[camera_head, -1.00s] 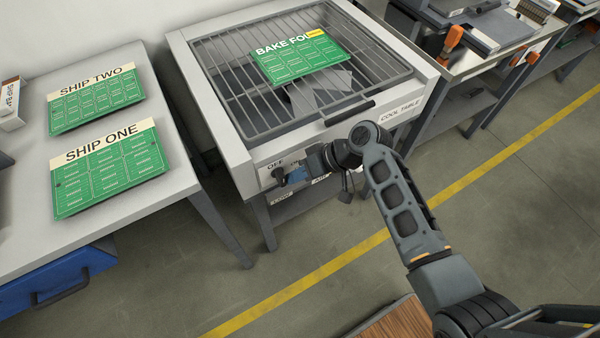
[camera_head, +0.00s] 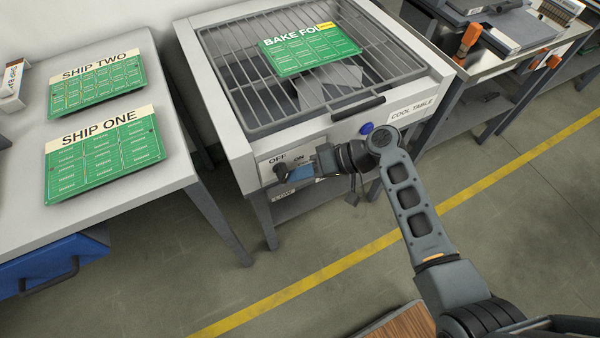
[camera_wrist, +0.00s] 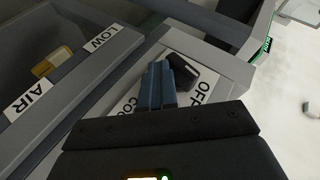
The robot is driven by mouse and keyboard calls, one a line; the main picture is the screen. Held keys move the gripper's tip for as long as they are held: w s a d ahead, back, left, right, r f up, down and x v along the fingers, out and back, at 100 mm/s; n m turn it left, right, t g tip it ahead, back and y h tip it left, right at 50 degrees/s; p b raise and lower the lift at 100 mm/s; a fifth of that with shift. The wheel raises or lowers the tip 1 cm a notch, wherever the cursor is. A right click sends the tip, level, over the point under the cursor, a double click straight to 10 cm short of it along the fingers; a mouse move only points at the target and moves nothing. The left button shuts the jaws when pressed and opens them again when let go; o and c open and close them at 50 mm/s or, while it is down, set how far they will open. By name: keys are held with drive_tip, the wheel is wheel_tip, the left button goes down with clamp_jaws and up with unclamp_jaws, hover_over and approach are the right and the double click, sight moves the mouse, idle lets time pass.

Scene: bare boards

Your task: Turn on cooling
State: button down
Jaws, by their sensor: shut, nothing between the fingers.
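The cool table (camera_head: 238,158) has a front panel with a black knob (camera_head: 281,172) between OFF and ON labels. The knob (camera_wrist: 192,72) also shows in the wrist view, near the OFF label (camera_wrist: 203,88) and a partly covered label starting "COO". My gripper (camera_head: 291,175) has its blue fingers together and empty, right beside the knob on the ON side. In the wrist view the shut fingers (camera_wrist: 157,84) lie alongside the knob; I cannot tell whether they touch it. A blue button (camera_head: 366,128) sits farther right on the front.
A green BAKE FOUR board (camera_head: 310,50) lies on the wire rack (camera_head: 240,80). The left table (camera_head: 180,160) holds the SHIP TWO (camera_head: 97,85) and SHIP ONE (camera_head: 104,150) boards. A LOW label (camera_wrist: 102,38) and an AIR label (camera_wrist: 28,98) are on the lower edge.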

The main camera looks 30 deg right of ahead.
drive_tip(key=shift+a+f+m+t+y+b, duration=0.15)
drive_tip(key=shift+f+m+t+y+b, duration=0.2)
drive_tip(key=shift+y+b, duration=1.1)
drive_tip(key=shift+a+f+m+t+y+b, duration=0.2)
drive_tip(key=shift+f+y+b, duration=0.45)
drive_tip(key=shift+b, duration=1.25)
drive_tip(key=shift+a+m+t+y+b, duration=0.2)
drive_tip(key=shift+m+t+y+b, duration=0.25)
drive_tip(key=shift+y+b, duration=0.95)
drive_tip(key=y+b, duration=0.1)
drive_tip(key=b, duration=0.1)
drive_tip(key=m+t+y+b, duration=0.1)
drive_tip(key=b, duration=0.1)
drive_tip(key=shift+a+f, duration=0.2)
drive_tip(key=shift+a, duration=0.15)
drive_tip(key=shift+f+m, duration=0.1)
drive_tip(key=shift+m, duration=0.2)
drive_tip(key=s+d+f+b, duration=0.3)
drive_tip(key=d+f+b, duration=0.2)
drive_tip(key=d+f, duration=0.3)
drive_tip(key=shift+s+f, duration=0.25)
drive_tip(key=shift+s, duration=0.15)
